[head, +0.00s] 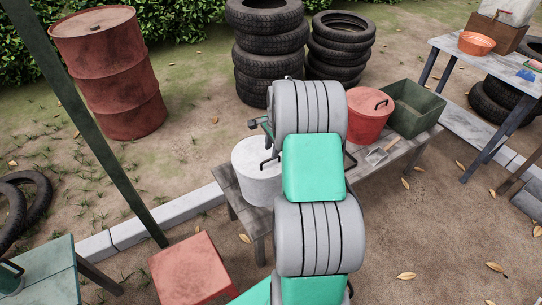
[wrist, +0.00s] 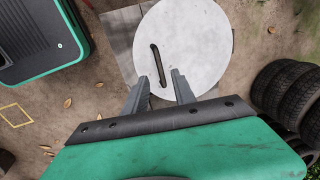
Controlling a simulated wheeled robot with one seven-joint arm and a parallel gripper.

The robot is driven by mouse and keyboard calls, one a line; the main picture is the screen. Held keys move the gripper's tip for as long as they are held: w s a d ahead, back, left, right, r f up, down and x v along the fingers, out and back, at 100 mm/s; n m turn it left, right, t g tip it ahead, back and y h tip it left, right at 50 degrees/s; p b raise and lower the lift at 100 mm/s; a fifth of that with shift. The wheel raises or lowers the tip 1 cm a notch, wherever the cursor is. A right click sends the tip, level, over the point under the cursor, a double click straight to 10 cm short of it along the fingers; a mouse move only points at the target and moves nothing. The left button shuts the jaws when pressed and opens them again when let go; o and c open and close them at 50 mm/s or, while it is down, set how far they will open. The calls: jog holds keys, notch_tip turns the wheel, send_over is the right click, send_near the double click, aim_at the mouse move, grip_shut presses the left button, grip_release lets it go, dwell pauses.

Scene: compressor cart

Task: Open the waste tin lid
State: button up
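A pale grey round tin (head: 258,185) stands on the left end of a low wooden bench. In the wrist view its flat round lid (wrist: 200,40) lies ahead of my gripper, with a dark bar handle (wrist: 157,62) on it. My gripper (wrist: 159,76) is open, its two grey fingers apart with the near end of the handle showing between them. I cannot tell whether they touch it. A red tin (head: 367,128) with a lid and dark handle stands further right. No label shows which tin is for waste.
The bench (head: 418,142) also carries a green open box (head: 413,112) and a small scoop-like tool (head: 378,155). Tyre stacks (head: 270,55) stand behind. A rusty drum (head: 115,85) is at the back left. A red stool or box (head: 192,268) stands in front.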

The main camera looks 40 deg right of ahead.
aim_at(270, 159)
jog(key=f, duration=0.2)
jog(key=w+f, duration=0.1)
jog(key=f, duration=0.1)
jog(key=shift+d+f, duration=0.1)
jog(key=shift+f, duration=0.25)
jog(key=shift+c, duration=0.4)
grip_shut()
dwell(0.6)
